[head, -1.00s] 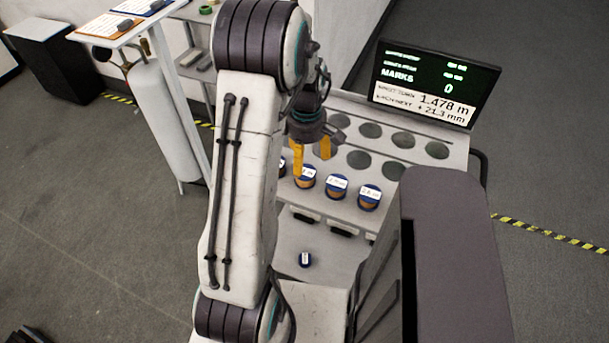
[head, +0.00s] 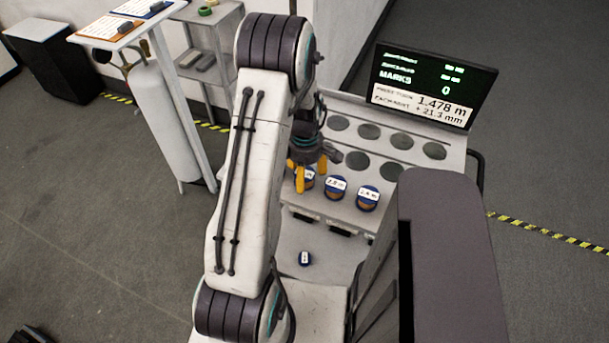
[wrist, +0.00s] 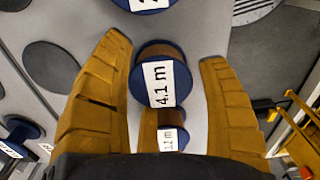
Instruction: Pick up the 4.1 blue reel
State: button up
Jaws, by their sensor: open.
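In the wrist view, the blue reel marked 4.1 m (wrist: 143,84) stands between the two yellow fingers of my gripper (wrist: 165,52). It has a blue rim, a white label and copper foil on its side. The fingers are spread, with a gap on each side of it. In the head view, my gripper (head: 310,182) is low over the left end of the reel row. A blue reel (head: 308,183) there is partly hidden by the fingers, and I cannot read its label.
A smaller reel (wrist: 168,139) sits close to the 4.1 reel, nearer my palm. Another reel (wrist: 143,4) lies beyond the fingertips. Two more reels, one (head: 336,188) and another (head: 368,199), stand to the right.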

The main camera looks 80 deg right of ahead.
jog(key=shift+f, duration=0.25)
jog(key=shift+c, duration=0.4)
jog(key=c, duration=0.9)
